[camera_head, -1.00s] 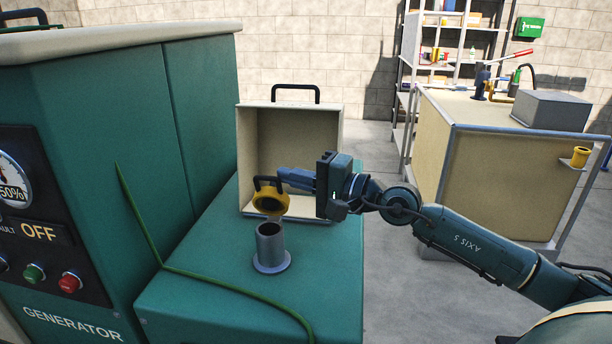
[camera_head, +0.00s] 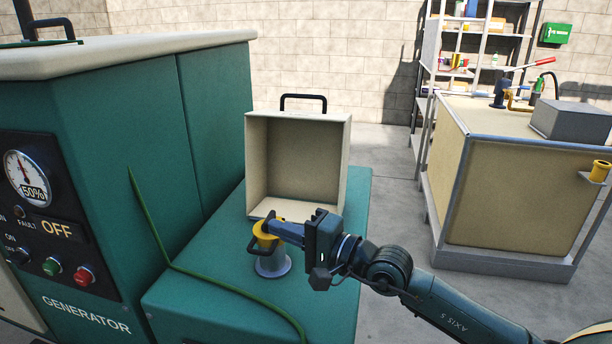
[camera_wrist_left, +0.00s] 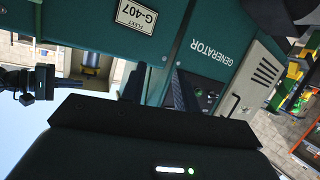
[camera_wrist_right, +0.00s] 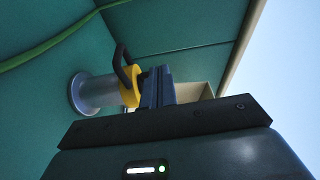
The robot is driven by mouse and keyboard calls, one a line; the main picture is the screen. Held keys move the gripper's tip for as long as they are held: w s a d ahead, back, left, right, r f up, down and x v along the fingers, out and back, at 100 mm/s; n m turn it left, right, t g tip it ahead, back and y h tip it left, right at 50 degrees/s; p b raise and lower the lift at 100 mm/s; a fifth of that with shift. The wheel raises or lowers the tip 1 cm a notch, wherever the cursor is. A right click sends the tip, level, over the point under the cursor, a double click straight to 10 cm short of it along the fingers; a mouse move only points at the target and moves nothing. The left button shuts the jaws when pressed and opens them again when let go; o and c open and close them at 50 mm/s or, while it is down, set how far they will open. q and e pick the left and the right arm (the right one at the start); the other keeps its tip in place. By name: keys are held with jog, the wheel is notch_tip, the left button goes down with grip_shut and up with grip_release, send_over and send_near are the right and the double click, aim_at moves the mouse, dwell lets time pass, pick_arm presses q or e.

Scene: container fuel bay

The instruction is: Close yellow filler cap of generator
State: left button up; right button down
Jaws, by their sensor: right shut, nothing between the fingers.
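The yellow filler cap (camera_head: 262,238) with its black handle sits down over the top of the grey filler neck (camera_head: 273,265) on the green generator. My right gripper (camera_head: 277,229) is shut and empty, with its fingertips at the cap's top. In the right wrist view the cap (camera_wrist_right: 129,90) lies across the mouth of the neck (camera_wrist_right: 92,93), and the shut fingers (camera_wrist_right: 157,75) are right beside or touching it. Whether the cap is fully seated cannot be told. My left gripper (camera_wrist_left: 158,88) shows only in its own wrist view, fingers apart and empty, before the generator's front.
An open beige box lid (camera_head: 299,165) with a black handle stands behind the neck. A green hose (camera_head: 215,282) lies across the generator top. The control panel (camera_head: 50,215) is at left. A beige tank cart (camera_head: 505,195) stands at right, with clear floor between.

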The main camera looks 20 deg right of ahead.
pick_arm(q)
jog(key=shift+s+a+r, duration=0.3)
jog(key=shift+s, duration=0.1)
pick_arm(e)
jog(key=shift+s+a+f, duration=0.15)
jog(key=shift+f, duration=0.25)
pick_arm(q)
jog(key=shift+r, duration=0.1)
